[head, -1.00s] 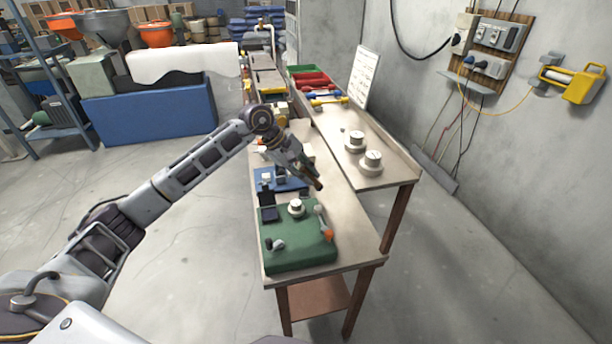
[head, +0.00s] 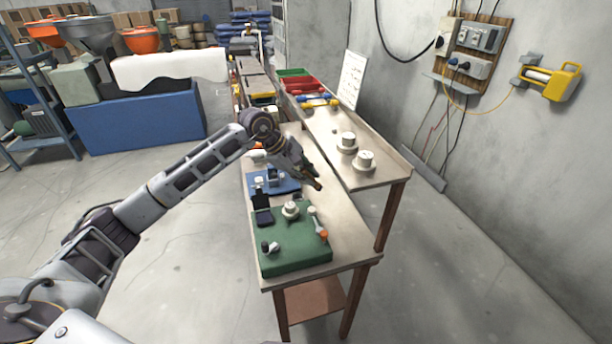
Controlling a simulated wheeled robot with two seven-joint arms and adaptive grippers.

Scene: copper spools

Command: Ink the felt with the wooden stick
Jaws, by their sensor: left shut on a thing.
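My left gripper (head: 313,181) is above the near workbench, beyond the green mat. It is shut on a small brown piece, which looks like the wooden stick, though it is mostly hidden by the fingers. A black open-lidded pad (head: 263,216), which may hold the felt, stands at the back left of the green mat (head: 290,262). A white spool-like piece (head: 291,209) stands beside it. My right gripper is not in view.
An orange-and-white tool (head: 321,232) and a small dark-and-white piece (head: 271,247) lie on the mat. A blue tray (head: 277,184) is behind it. Two white spools (head: 365,160) stand on the adjoining bench. The near bench's right side is bare.

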